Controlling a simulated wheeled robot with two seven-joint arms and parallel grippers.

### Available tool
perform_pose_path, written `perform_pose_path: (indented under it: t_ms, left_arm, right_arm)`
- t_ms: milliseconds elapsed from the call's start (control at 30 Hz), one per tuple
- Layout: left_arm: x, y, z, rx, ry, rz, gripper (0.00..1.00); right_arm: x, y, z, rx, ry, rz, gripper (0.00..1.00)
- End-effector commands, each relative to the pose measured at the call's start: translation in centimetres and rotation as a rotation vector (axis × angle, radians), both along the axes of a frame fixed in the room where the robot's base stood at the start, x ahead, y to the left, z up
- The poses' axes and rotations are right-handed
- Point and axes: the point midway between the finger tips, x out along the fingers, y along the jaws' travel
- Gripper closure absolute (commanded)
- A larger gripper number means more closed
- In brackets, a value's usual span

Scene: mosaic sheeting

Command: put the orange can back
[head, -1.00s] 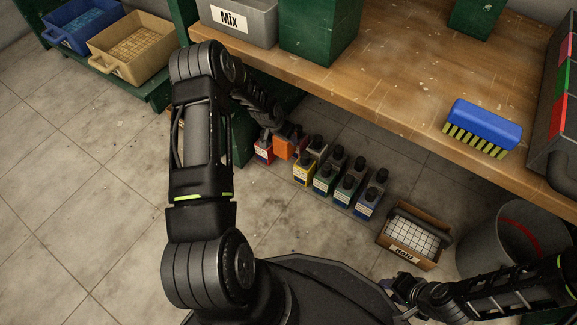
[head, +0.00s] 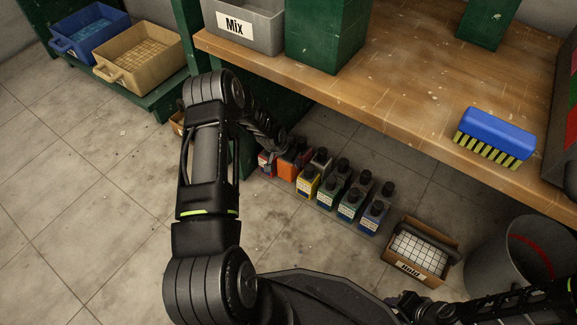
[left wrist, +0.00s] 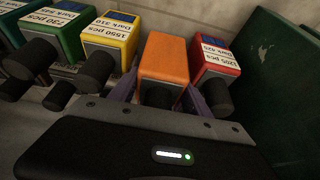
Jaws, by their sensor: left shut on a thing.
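The orange can (left wrist: 165,60) stands between the yellow can (left wrist: 110,38) and the red can (left wrist: 215,58) in the left wrist view. My left gripper (left wrist: 160,96) is shut on it, one finger on each side near its black cap. In the head view the orange can (head: 288,171) is in the row on the floor under the bench, partly hidden by my left gripper (head: 283,150). Whether its base touches the floor is hidden. My right gripper (head: 405,302) is at lower right, away from the cans; its jaws are too small to read.
More cans, green (head: 329,192) and blue (head: 371,217), stand to the right in two rows. A box labelled Hold (head: 412,268) and a grey bucket (head: 490,255) are farther right. The wooden bench (head: 380,95) overhangs the cans. A green panel (left wrist: 270,80) stands close beside the red can.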

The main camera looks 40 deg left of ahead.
Motion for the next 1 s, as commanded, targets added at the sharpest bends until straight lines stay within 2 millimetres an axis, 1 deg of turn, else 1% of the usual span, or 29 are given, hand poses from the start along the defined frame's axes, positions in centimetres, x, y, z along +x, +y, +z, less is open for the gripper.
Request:
perform_pose_path:
  t_ms: [67, 200, 300, 733, 767, 867, 1000]
  left_arm:
    - [0.1, 0.0, -0.4, 0.0, -0.002, 0.0, 1.0]
    - [0.1, 0.0, -2.4, 0.0, -0.002, 0.0, 1.0]
    - [0.1, 0.0, -3.5, 0.001, -0.003, 0.0, 1.0]
    - [0.1, 0.0, -3.9, 0.0, -0.002, -0.001, 1.0]
    - [0.0, 0.0, -4.0, 0.0, 0.0, 0.0, 0.43]
    - [0.0, 0.0, -4.0, 0.0, 0.0, 0.0, 0.35]
    - [0.0, 0.0, -4.0, 0.0, 0.0, 0.0, 0.35]
  right_arm:
    - [0.0, 0.0, -0.3, 0.0, 0.0, 0.0, 0.64]
    - [0.2, -0.1, -1.3, 0.001, -0.001, -0.001, 0.64]
    - [0.3, -0.1, -1.7, 0.003, -0.002, -0.002, 0.64]
    - [0.3, -0.1, -1.6, 0.003, -0.002, -0.002, 0.64]
    - [0.3, -0.1, -1.6, 0.003, -0.002, -0.002, 0.64]
    - [0.3, -0.1, -1.6, 0.003, -0.002, -0.002, 0.64]
    - [0.3, -0.1, -1.6, 0.003, -0.002, -0.002, 0.64]
